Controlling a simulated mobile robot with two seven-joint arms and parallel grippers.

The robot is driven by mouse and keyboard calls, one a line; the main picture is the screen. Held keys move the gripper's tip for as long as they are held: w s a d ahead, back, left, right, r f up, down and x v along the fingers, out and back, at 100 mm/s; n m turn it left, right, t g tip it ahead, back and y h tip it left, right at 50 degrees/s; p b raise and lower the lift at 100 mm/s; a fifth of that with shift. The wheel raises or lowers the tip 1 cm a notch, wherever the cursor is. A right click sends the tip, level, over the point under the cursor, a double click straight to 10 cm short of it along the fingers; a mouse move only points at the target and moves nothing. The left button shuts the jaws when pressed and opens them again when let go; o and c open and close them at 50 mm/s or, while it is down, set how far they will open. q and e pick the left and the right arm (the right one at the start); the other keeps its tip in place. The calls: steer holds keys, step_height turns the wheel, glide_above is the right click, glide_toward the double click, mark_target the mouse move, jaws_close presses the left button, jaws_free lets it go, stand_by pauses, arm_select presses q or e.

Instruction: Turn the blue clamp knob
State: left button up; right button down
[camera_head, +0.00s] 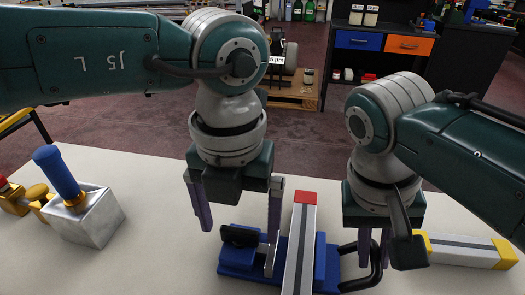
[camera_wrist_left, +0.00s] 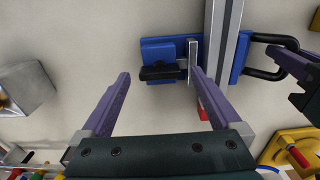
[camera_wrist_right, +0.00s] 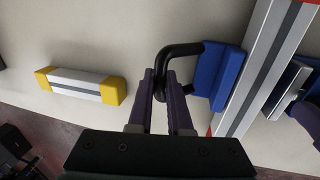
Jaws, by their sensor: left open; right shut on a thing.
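The blue clamp (camera_head: 238,262) lies on the table, with a black knob (camera_head: 240,236) on its left part and a black looped handle (camera_head: 375,274) on its right. It also shows in the left wrist view (camera_wrist_left: 155,50), with the knob (camera_wrist_left: 158,72) beside an upright silver plate. My left gripper (camera_head: 238,228) is open and points down. Its fingers appear on either side of the knob; whether they touch it cannot be told. My right gripper (camera_head: 374,244) is shut on the handle, seen in the right wrist view (camera_wrist_right: 190,49).
A grey rail with a red end (camera_head: 305,199) lies across the clamp. A yellow-ended bar (camera_head: 462,250) lies at the right. A metal block (camera_head: 92,222) with a blue-handled tool (camera_head: 57,172) stands at the left. The table between block and clamp is clear.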

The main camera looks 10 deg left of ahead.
arm_select(q)
steer(key=shift+f, duration=0.4)
steer(key=c, duration=1.4)
